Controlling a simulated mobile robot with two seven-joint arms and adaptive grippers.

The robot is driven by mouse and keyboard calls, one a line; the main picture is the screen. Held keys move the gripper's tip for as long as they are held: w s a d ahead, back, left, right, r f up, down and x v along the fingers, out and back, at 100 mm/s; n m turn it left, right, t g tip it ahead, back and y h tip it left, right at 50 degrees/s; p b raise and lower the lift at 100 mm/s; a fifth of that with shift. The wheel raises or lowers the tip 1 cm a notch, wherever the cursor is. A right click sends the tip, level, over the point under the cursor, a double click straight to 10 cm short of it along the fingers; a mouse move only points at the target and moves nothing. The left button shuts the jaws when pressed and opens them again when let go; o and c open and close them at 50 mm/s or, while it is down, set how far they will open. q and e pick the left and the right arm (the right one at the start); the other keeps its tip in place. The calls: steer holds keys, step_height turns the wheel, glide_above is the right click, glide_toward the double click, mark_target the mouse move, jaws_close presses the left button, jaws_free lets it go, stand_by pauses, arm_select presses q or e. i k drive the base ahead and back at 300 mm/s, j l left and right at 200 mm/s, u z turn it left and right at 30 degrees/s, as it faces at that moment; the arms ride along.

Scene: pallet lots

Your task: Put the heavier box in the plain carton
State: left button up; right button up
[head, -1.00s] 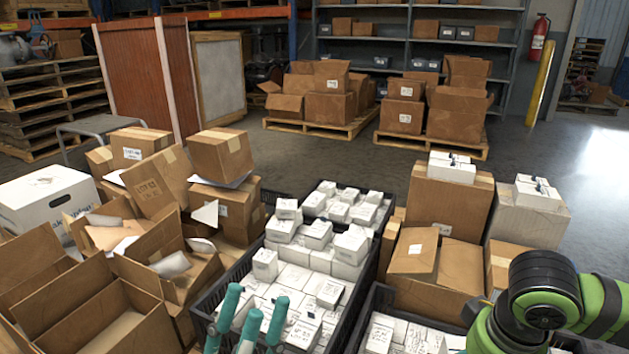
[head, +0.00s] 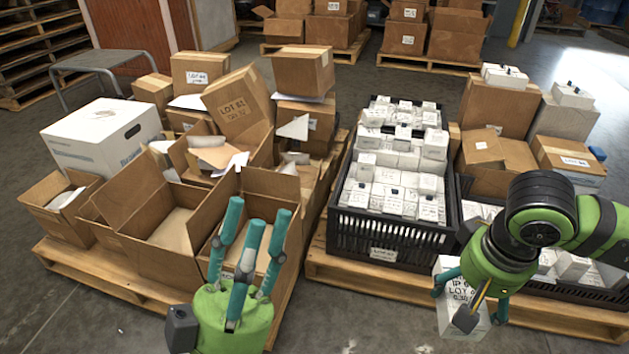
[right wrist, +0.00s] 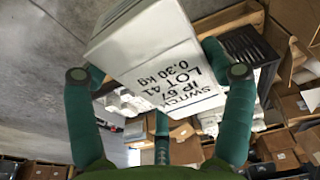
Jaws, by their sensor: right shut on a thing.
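My right gripper (head: 470,288) is shut on a white box (head: 452,318), held in front of the right pallet. An open brown carton (head: 143,205) with no label that I can see stands on the left pallet. Another open carton (head: 270,182) is partly hidden behind my left gripper. I cannot tell a second box's weight from here.
A black crate (head: 385,232) full of small white boxes stands on the right pallet (head: 335,268). A second black crate is partly behind my right arm. A white carton (head: 100,140) and tilted brown boxes crowd the left pallet (head: 75,262). Floor is clear in front.

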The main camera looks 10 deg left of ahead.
mark_target(187, 238)
steer(key=j+z, duration=0.1)
steer(key=j, duration=0.95)
steer(key=k+j+z, duration=0.15)
steer(key=j, duration=0.9)
steer(key=i+j+z, duration=0.1)
steer(key=j, duration=1)
steer(key=i+j+z, duration=0.1)
steer(key=j, duration=0.95)
steer(key=i+j, duration=0.15)
steer(key=j, duration=0.15)
steer(key=i+j, duration=0.2)
steer(key=j+z, duration=0.05)
steer(key=j, duration=0.05)
